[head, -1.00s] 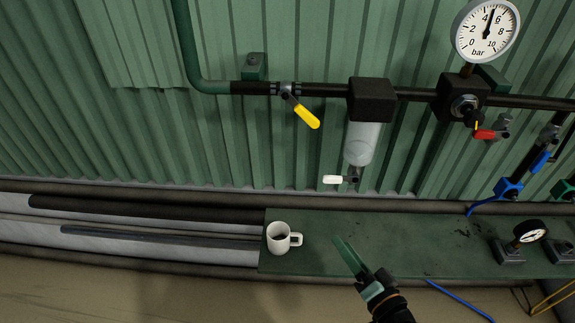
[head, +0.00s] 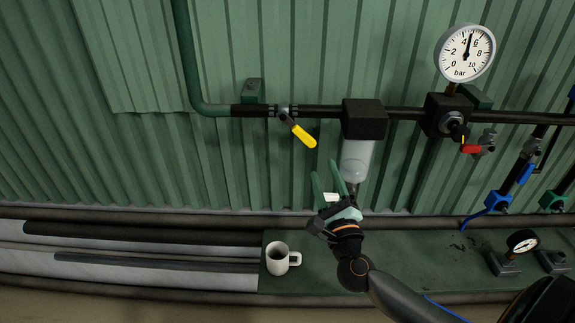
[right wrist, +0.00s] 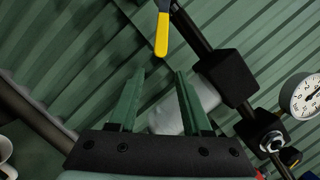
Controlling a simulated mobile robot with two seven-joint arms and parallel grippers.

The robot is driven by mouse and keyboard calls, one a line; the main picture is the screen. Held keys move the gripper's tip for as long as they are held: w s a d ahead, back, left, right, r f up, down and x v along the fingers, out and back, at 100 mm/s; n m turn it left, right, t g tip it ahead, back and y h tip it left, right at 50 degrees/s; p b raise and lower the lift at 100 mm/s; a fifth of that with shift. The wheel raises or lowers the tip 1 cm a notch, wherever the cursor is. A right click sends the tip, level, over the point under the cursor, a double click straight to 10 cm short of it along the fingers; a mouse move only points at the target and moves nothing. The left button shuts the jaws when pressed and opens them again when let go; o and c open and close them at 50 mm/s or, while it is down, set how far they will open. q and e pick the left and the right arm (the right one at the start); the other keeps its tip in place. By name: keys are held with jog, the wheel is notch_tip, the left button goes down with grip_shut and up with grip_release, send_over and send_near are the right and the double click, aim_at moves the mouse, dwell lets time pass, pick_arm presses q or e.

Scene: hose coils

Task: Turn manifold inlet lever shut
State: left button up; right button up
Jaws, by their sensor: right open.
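A yellow lever (head: 303,136) sits on a small valve in the black pipe at the upper left and slants down to the right. The yellow lever also shows at the top of the right wrist view (right wrist: 162,35), beyond the fingertips. My right gripper (head: 327,174) is open and empty, below the lever and apart from it, fingers pointing up. In the right wrist view its two green fingers (right wrist: 160,78) stand apart. My left gripper is not in view.
A clear filter bowl (head: 357,160) under a black block (head: 364,119) is close to the right of my gripper. A pressure gauge (head: 465,53) and a red lever (head: 471,149) are farther right. A white mug (head: 277,259) stands on the green bench (head: 400,250).

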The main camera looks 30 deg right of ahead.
aim_at(314, 146)
jog(key=shift+x, duration=3.5)
jog(key=shift+w, duration=0.15)
grip_shut()
